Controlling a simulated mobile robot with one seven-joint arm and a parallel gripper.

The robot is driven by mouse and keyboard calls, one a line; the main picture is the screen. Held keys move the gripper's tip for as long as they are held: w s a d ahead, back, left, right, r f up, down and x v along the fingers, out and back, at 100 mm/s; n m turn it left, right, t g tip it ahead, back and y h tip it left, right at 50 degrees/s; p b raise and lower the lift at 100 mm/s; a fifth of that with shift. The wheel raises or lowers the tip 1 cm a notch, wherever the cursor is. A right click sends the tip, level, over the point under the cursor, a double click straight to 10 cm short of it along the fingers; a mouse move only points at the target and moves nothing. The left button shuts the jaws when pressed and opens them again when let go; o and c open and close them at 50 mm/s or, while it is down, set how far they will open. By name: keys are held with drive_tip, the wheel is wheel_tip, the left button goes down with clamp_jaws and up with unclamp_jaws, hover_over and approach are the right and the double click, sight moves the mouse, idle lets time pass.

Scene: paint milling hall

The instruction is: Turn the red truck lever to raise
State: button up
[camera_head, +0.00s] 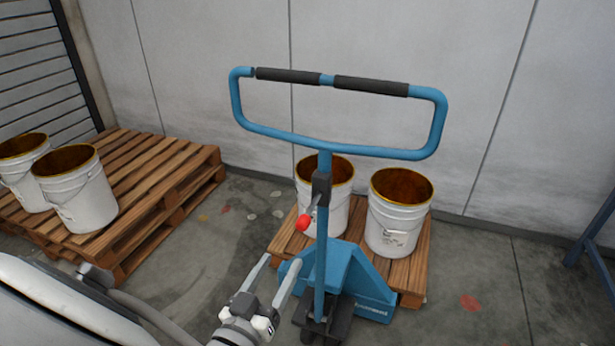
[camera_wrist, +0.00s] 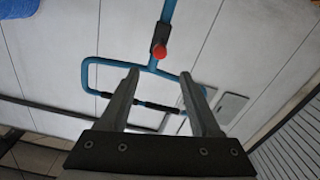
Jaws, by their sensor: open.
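The blue pallet truck (camera_head: 340,276) stands with its loop handle (camera_head: 433,125) upright. Its lever has a red knob (camera_head: 303,223) on a dark bracket at the handle stem, below the loop. My gripper (camera_head: 278,270) is below and left of the red knob in the head view, its two fingers apart and empty. In the wrist view the red knob (camera_wrist: 159,52) shows beyond the open fingers (camera_wrist: 160,76), and the gripper is apart from it.
Two white buckets (camera_head: 398,226) with brown insides stand on a wooden pallet (camera_head: 412,270) at the truck. Another pallet (camera_head: 160,160) with two buckets (camera_head: 75,198) is at left. A grey wall is behind. A blue frame (camera_head: 598,230) is at the right edge.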

sight(307, 214)
drive_tip(key=b+x, duration=0.2)
drive_tip(key=x, duration=1.3)
drive_tip(key=shift+b, duration=0.4)
clamp_jaws()
drive_tip(key=shift+f, duration=0.1)
idle(0.4)
